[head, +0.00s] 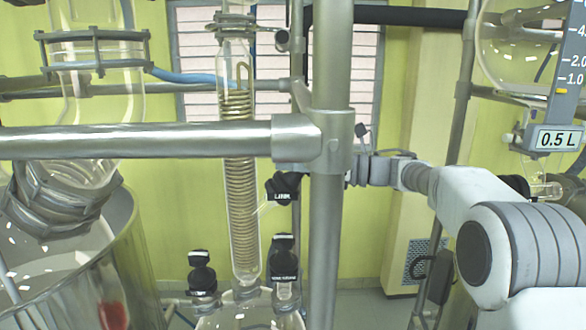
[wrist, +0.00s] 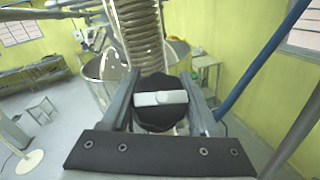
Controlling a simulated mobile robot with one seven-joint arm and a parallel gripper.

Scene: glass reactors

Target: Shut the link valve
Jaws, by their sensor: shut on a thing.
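In the wrist view, a round black valve knob (wrist: 158,119) with a pale grey bar handle (wrist: 161,98) across it sits between the fingers of my gripper (wrist: 163,92). The gripper is shut on this knob, with one finger on each side. The bar lies roughly crosswise between the fingers. A glass coil condenser (wrist: 141,35) rises just behind the knob. In the head view, my gripper (head: 357,168) reaches in from the right, and its fingertips are hidden behind the upright steel post. A black labelled valve (head: 283,189) shows just left of that post, beside the condenser (head: 241,180).
The steel post (head: 330,230) and a horizontal rail (head: 135,141) stand in front of the glassware. Black-capped necks (head: 202,274) stand lower down. A metal vessel (head: 130,260) is at left. A measuring vessel labelled 0.5 L (head: 558,139) hangs at upper right, above my arm.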

